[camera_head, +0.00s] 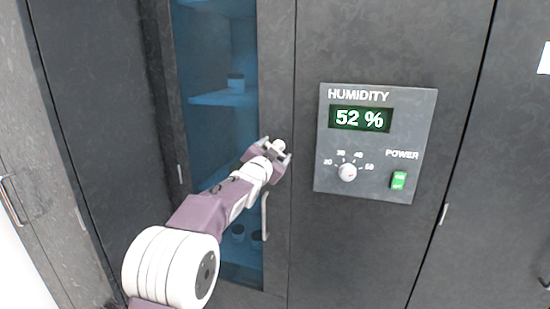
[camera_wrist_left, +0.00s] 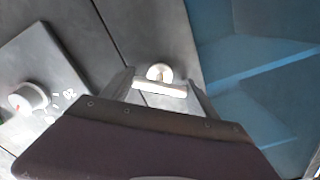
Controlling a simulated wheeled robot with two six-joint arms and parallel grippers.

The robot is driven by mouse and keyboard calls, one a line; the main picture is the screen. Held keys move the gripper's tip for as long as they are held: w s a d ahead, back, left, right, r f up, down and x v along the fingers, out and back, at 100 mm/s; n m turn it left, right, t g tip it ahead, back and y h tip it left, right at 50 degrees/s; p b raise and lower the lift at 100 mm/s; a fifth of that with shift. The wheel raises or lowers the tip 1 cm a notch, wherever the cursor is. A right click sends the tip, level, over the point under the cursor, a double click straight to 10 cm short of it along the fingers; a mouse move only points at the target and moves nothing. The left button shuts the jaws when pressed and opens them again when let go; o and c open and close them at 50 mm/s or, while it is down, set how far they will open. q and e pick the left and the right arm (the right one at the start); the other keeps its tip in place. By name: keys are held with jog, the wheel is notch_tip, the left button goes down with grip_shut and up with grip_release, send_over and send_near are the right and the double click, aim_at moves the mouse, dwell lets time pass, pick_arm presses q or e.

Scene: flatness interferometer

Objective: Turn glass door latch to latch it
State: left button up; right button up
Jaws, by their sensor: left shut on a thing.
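The glass door (camera_head: 222,110) is a narrow dark-framed door with a blue-tinted pane and looks closed in the head view. Its latch (camera_wrist_left: 160,80) is a small pale round knob with a white bar across it in the left wrist view. My left gripper (camera_head: 277,151) is at the right frame of the door, shut on the latch. In the left wrist view the bar lies between the two fingers, roughly level in the picture. In the head view the gripper hides most of the latch. My right gripper is in neither view.
A humidity panel (camera_head: 408,110) reading 52 % is right of the door, with a knob (camera_head: 347,172) and a green power switch (camera_head: 399,180). A pale vertical handle (camera_head: 265,215) is below the gripper. Shelves (camera_head: 222,98) with small containers show behind the glass.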

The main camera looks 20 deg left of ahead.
pick_arm(q)
jog(key=m+b, duration=0.2)
jog(key=m, duration=0.3)
jog(key=shift+m+b, duration=0.3)
jog(key=m+b, duration=0.1)
jog(key=m, duration=0.3)
jog(key=shift+m, duration=0.4)
jog(key=o, duration=1.4)
jog(key=shift+c, duration=0.2)
